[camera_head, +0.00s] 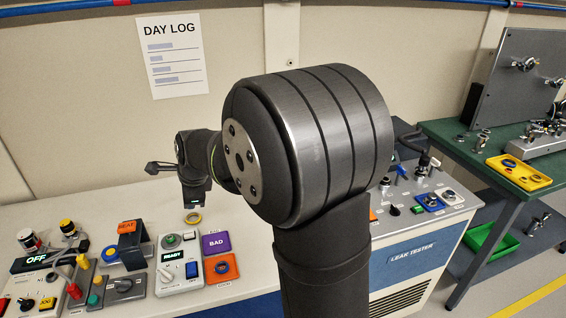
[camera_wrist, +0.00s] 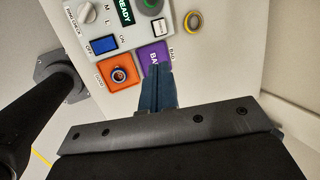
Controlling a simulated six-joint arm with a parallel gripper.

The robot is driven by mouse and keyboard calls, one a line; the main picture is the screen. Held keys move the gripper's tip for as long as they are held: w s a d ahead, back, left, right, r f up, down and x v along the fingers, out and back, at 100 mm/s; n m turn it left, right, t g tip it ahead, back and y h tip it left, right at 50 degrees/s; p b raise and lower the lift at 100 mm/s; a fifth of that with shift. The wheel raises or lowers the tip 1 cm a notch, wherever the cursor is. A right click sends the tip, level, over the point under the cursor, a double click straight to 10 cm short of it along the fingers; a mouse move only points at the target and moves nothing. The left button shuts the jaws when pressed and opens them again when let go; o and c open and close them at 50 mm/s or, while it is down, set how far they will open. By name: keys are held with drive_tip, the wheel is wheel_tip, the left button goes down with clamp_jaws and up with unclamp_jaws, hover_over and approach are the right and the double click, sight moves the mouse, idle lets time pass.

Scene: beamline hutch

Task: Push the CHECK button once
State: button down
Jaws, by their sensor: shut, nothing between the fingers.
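A light grey tester box (camera_head: 166,284) with a lit READY display (camera_head: 174,255) stands on the bench in the head view. Its white square button (camera_head: 192,270) also shows in the wrist view (camera_wrist: 159,27), with small lettering that looks like CHECK. A round green button (camera_wrist: 149,4) and a blue rocker switch (camera_wrist: 103,44) are on the same panel. My gripper (camera_wrist: 157,71) is shut and empty. In the wrist view its tips overlap the purple BAD tray, below the white button and apart from it. In the head view my gripper (camera_head: 194,205) hangs above the bench behind the box.
A purple BAD tray (camera_head: 216,243) and an orange tray (camera_head: 230,275) holding a ring stand right of the box. A yellow ring (camera_head: 193,218) lies behind it. An orange-topped dark stand (camera_head: 131,243) and an OFF-display unit (camera_head: 37,262) are left. A leak tester (camera_head: 411,250) is right.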

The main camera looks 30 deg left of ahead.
drive_tip(key=n+t, duration=0.7)
drive_tip(key=n, duration=1.6)
hover_over(188, 236)
wheel_tip(188, 236, down, 6)
drive_tip(key=shift+r, duration=0.25)
drive_tip(key=shift+d+f, duration=0.1)
drive_tip(key=shift+f, duration=4.3)
drive_tip(key=shift+f, duration=0.15)
drive_tip(key=shift+f, duration=0.3)
